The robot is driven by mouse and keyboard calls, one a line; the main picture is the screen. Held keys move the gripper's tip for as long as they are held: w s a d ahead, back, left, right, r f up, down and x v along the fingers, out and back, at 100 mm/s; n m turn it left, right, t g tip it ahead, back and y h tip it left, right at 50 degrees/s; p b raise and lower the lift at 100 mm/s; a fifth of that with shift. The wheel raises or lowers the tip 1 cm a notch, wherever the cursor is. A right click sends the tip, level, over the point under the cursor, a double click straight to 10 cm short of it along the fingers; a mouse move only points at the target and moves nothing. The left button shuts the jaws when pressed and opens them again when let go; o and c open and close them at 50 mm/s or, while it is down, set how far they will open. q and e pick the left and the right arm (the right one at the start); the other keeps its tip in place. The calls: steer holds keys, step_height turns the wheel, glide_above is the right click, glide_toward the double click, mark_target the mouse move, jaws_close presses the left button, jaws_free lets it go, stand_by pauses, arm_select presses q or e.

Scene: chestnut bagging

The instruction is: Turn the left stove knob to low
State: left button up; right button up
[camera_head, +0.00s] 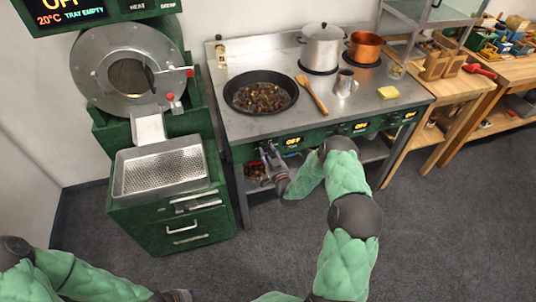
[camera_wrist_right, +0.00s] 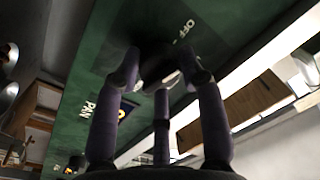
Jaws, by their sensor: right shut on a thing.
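The stove (camera_head: 335,115) has a green front panel with several lit displays. The left display (camera_head: 293,141) reads OFF. My right gripper (camera_head: 268,151) is at the left end of this panel, below the pan. In the right wrist view its fingers (camera_wrist_right: 160,75) are closed around the dark left knob (camera_wrist_right: 155,66), which they partly cover. The panel there carries the printed words OFF and PAN. The knob's pointer cannot be made out. My left arm shows only at the bottom left of the head view; its gripper is outside the picture.
A pan of chestnuts (camera_head: 261,92), a wooden spatula (camera_head: 312,94), a metal jug (camera_head: 345,84), a steel pot (camera_head: 321,46) and a copper pot (camera_head: 364,46) stand on the stove top. A green roaster with a perforated tray (camera_head: 160,168) is at left. The floor in front is clear.

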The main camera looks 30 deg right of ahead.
steer(key=m, duration=0.1)
steer(key=m+b, duration=0.1)
steer(key=m, duration=0.1)
steer(key=m+b, duration=0.1)
steer(key=shift+f+m, duration=0.3)
steer(key=shift+m, duration=0.1)
steer(key=m+b, duration=0.2)
steer(key=m, duration=0.3)
steer(key=shift+a+h, duration=0.15)
steer(key=shift+h, duration=0.25)
steer(key=shift+s+m, duration=0.1)
steer(key=shift+m, duration=0.3)
steer(key=o, duration=1.1)
steer(key=shift+r, duration=0.1)
steer(key=s, duration=0.4)
steer(key=s+a, duration=0.1)
steer(key=s, duration=0.2)
steer(key=s+a, duration=0.1)
steer(key=s, duration=0.3)
steer(key=shift+s+a+f, duration=0.15)
steer(key=shift+s+f, duration=0.15)
steer(key=shift+f, duration=0.1)
